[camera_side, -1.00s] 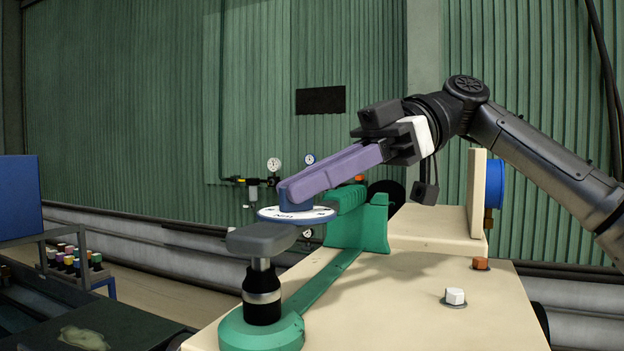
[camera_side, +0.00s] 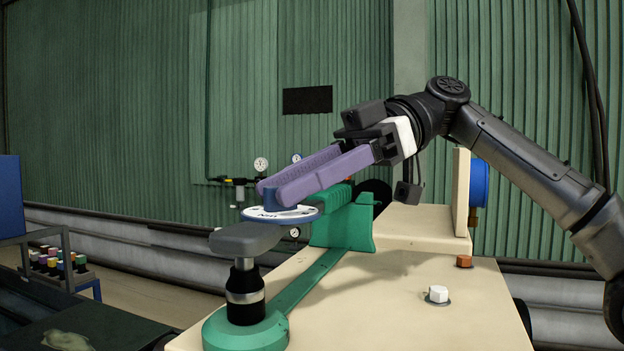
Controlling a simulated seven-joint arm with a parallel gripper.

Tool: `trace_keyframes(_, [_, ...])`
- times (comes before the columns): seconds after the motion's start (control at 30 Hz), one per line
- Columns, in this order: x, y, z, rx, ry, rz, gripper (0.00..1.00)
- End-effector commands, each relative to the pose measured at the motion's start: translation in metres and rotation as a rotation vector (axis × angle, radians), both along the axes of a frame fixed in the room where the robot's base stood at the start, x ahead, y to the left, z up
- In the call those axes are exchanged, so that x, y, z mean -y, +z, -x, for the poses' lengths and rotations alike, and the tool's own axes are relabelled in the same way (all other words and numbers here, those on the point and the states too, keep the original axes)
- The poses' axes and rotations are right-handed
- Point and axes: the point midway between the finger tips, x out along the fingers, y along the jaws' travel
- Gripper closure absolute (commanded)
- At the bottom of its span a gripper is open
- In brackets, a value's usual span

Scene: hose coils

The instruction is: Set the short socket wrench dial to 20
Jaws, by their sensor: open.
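The short socket wrench (camera_side: 246,239) has a grey head on a dark post with a metal band, standing on a green base (camera_side: 246,333). Its round white dial (camera_side: 290,214) with a blue rim lies flat behind the head, with a blue knob (camera_side: 277,197) on top. Some lettering shows on the dial, but I cannot read the set value. My gripper (camera_side: 285,190) has long purple fingers. They are apart, reaching down from the right, with their tips at the knob. The near finger partly covers the knob, and I cannot tell whether either finger touches it.
A green ribbed block (camera_side: 343,228) stands behind the dial on the cream table (camera_side: 385,300). A white button (camera_side: 438,294) and an orange button (camera_side: 464,261) are on the right. A cream upright panel with a blue disc (camera_side: 479,184) stands behind. The table's middle is clear.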

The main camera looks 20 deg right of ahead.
Motion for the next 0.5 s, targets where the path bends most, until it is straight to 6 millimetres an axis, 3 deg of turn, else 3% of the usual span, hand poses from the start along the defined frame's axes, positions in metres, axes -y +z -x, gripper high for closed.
trace_keyframes(0.27, [0.022,0.008,-0.004,0.001,-0.003,0.000,0.54])
trace_keyframes(0.5, [0.058,0.011,-0.007,-0.003,-0.005,0.002,0.54])
